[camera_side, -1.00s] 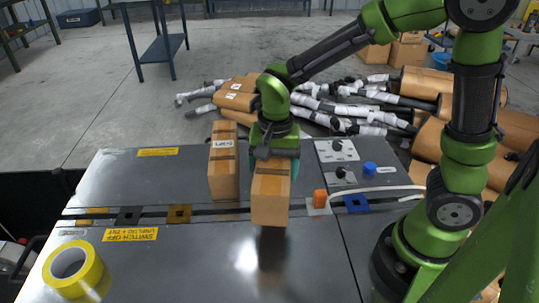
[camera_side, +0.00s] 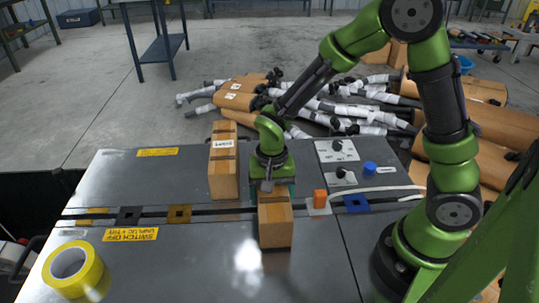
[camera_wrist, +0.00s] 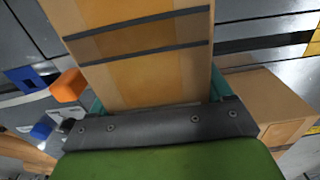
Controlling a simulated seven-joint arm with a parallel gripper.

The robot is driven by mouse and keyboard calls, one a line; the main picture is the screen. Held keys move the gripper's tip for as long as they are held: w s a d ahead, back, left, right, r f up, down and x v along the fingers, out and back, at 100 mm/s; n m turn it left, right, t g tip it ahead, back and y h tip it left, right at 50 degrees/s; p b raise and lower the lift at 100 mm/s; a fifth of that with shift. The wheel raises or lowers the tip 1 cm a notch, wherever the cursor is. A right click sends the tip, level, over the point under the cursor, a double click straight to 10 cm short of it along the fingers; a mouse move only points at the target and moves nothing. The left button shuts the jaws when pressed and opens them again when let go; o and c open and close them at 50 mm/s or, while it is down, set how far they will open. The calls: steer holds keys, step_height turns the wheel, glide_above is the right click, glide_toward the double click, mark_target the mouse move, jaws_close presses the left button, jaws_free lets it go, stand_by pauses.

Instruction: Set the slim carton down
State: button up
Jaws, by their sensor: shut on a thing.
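My gripper (camera_side: 273,187) is shut on a brown slim carton (camera_side: 275,222) and points down, with its jaws around the carton's upper part. The carton is upright at the middle of the grey metal worktop (camera_side: 200,265), just in front of the dark slot. Its base looks at or very near the surface; I cannot tell if it fully touches. In the wrist view the carton (camera_wrist: 150,70), with two dark bands, sits between the teal jaws (camera_wrist: 158,100); its far end is cut off by the frame.
Another brown carton (camera_side: 223,170) stands upright close by on the left, and it shows in the wrist view (camera_wrist: 265,105). An orange block (camera_side: 320,199) and blue square (camera_side: 356,203) are to the right. A yellow tape roll (camera_side: 73,270) lies front left. The front middle is clear.

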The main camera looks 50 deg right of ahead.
steer(key=shift+f, duration=0.4)
steer(key=o, duration=1.2)
step_height(320, 180, up, 13)
steer(key=shift+f, duration=0.1)
steer(key=s+d+r+n+t+y, duration=0.2)
steer(key=s+d+r+n+t, duration=0.2)
steer(key=s+r+t, duration=0.3)
steer(key=s+r+n, duration=0.1)
steer(key=s+r, duration=0.2)
